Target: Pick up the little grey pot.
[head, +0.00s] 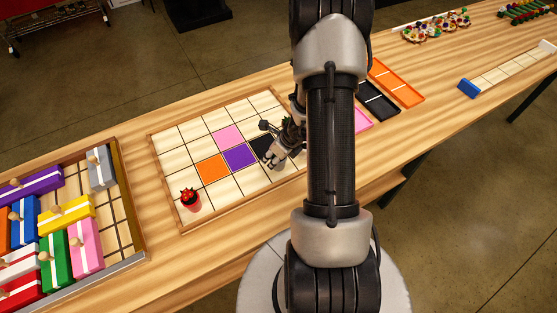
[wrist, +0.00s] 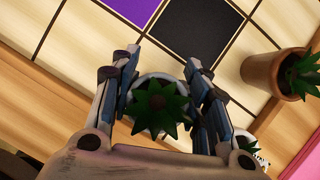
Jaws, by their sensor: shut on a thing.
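The little grey pot (wrist: 146,82) shows in the wrist view as a pale rim around a spiky green plant (wrist: 162,106). It is between the two fingers of my gripper (wrist: 163,64), which is shut on it from both sides. The pot's lower part is hidden by the plant and fingers, so I cannot tell whether it is clear of the surface. In the head view my gripper (head: 278,147) is over the right part of the tiled board, and I cannot make out the pot there.
A red pot (head: 191,204) stands at the tiled board's (head: 172,152) front left corner. A tray of coloured blocks (head: 120,205) is at the left.

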